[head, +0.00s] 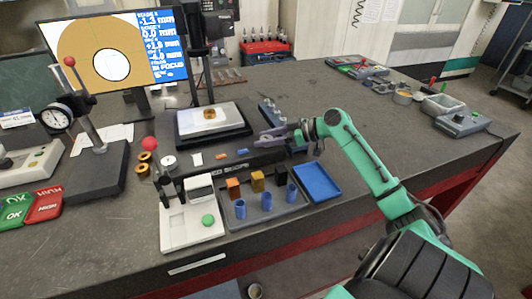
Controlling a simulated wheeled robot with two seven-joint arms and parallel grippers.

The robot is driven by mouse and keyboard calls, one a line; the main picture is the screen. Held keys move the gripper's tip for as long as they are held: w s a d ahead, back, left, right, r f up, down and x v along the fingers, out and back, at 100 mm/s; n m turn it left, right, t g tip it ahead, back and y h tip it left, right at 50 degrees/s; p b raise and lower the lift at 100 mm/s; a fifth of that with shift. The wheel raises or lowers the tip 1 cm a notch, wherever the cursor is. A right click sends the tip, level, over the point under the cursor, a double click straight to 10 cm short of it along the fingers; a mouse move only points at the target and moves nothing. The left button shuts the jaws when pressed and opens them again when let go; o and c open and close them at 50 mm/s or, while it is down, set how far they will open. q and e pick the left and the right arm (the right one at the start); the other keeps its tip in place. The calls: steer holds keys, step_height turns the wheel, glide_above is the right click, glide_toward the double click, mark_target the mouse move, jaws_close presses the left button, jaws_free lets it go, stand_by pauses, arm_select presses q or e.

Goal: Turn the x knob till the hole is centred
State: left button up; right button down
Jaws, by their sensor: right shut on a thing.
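The monitor (172,45) shows a tan ring with a round white hole (87,62). My right gripper (268,136) reaches in from the right and is shut at the stage's right front side, on what seems to be the x knob. The fingers hide the knob. My left gripper is not in view.
In front stand a grey tray (237,224) with coloured blocks and blue cylinders, an empty blue tray (316,182) and a white fixture (178,236) with a green button. A dial gauge stand (98,172) is at left.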

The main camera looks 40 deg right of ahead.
steer(key=n+g+y+b, duration=0.2)
steer(key=shift+f+n+b, duration=0.1)
steer(key=shift+n+b, duration=0.2)
steer(key=shift+b, duration=0.05)
steer(key=shift+n+g+y, duration=0.6)
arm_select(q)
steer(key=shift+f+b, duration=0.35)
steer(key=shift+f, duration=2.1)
arm_select(e)
steer(key=shift+n+g+y, duration=0.5)
steer(key=shift+n+g, duration=0.3)
steer(key=shift+c, duration=1.7)
jaws_free()
